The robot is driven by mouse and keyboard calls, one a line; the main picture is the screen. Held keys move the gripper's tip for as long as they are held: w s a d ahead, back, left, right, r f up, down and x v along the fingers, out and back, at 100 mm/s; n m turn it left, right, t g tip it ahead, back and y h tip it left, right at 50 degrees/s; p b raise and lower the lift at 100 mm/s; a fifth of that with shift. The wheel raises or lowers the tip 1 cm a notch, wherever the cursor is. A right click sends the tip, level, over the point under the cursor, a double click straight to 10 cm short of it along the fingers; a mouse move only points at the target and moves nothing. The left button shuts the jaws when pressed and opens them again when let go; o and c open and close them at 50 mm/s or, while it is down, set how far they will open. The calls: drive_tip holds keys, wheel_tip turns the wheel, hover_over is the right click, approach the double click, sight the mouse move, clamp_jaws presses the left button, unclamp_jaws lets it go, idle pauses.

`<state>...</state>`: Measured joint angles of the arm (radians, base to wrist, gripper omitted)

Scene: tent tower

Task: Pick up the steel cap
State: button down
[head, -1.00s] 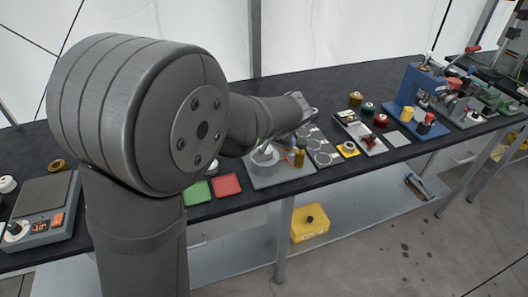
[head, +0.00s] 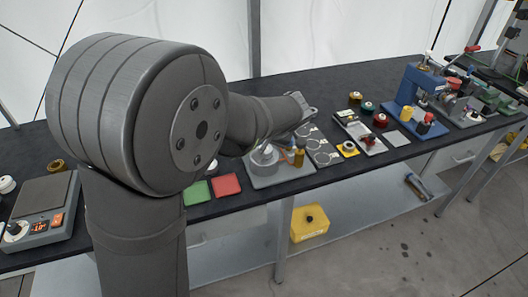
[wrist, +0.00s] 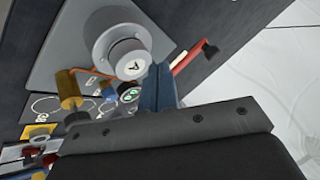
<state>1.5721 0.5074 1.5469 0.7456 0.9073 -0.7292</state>
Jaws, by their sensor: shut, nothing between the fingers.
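I cannot pick out the steel cap with certainty in either view. A round grey steel-looking piece with a pale, dark-marked top (wrist: 126,55) stands on a grey plate in the wrist view; it also shows in the head view (head: 264,154), near the end of my arm. My gripper (wrist: 164,88) is shut and empty in the wrist view, with its narrow fingers beside that round piece. I cannot judge the gap between them. In the head view my gripper's fingers are hidden or too small to make out.
A brass cylinder (wrist: 68,90) stands near the round piece. A red-handled tool (wrist: 190,58) lies close to the fingers. A ringed grey board (head: 318,146), a blue press (head: 418,90) and several jars stand to the right. Green (head: 195,192) and red (head: 227,184) squares lie to the left.

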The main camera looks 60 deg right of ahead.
drive_tip(key=c, duration=0.6)
unclamp_jaws()
drive_tip(key=shift+w, duration=0.1)
drive_tip(key=w+a+m+g+h, duration=0.3)
drive_tip(key=w+h, duration=0.3)
drive_tip(key=s+a+m+g+h, duration=0.35)
drive_tip(key=s+a+g, duration=0.2)
drive_tip(key=a, duration=0.35)
drive_tip(key=shift+n+g, duration=0.35)
drive_tip(key=x, duration=0.7)
drive_tip(key=w+r+x, duration=0.1)
drive_tip(key=x, duration=0.3)
drive_tip(key=shift+d, duration=0.5)
drive_tip(key=shift+h, duration=0.25)
drive_tip(key=shift+w+x, duration=0.15)
drive_tip(key=shift+x, duration=1.3)
drive_tip(key=shift+w+x, duration=0.15)
drive_tip(key=shift+x, duration=1.3)
